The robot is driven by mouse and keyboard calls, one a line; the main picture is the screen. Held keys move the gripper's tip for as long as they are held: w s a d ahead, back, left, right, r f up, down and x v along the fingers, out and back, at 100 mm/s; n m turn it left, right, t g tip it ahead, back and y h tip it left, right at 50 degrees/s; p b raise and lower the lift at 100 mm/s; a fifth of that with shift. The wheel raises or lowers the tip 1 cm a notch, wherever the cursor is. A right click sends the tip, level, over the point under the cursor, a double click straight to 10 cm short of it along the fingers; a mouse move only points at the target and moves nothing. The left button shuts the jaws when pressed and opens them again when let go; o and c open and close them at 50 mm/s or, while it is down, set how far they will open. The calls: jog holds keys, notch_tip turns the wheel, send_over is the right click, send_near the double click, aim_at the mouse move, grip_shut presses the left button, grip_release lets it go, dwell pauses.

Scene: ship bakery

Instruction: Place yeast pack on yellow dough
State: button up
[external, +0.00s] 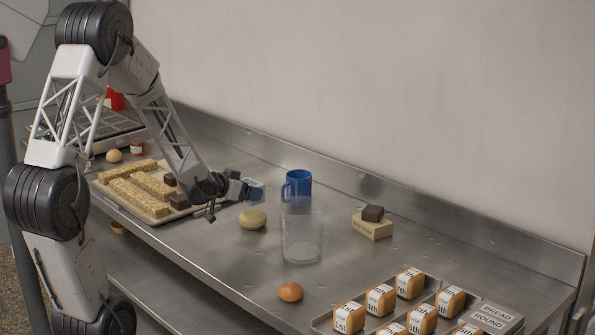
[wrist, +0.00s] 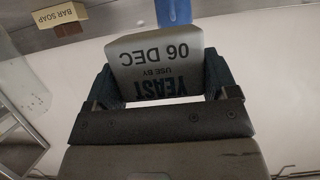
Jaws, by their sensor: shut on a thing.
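My gripper (external: 242,188) is shut on the yeast pack (external: 256,187), a small grey-blue block. In the wrist view the pack (wrist: 158,58) sits between the two dark fingers (wrist: 160,88), its printed text "YEAST USE BY 06 DEC" upside down. The yellow dough (external: 252,219), a pale rounded lump, lies on the steel counter. In the external view the pack appears just above and behind it, apart from it. I cannot make out the dough in the wrist view.
A clear glass container (external: 302,235) and blue mug (external: 298,184) stand close right of the dough. A board of bars (external: 102,181) is left.

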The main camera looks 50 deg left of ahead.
jog(key=shift+w, duration=0.1)
jog(key=shift+w+a, duration=0.1)
jog(key=shift+w, duration=0.1)
jog(key=shift+w+f, duration=0.15)
jog(key=shift+f, duration=1.6)
jog(key=shift+f, duration=0.15)
jog(key=o, duration=0.9)
jog(key=shift+v, duration=6.1)
jog(key=shift+w+r, duration=0.1)
jog(key=shift+r, duration=0.15)
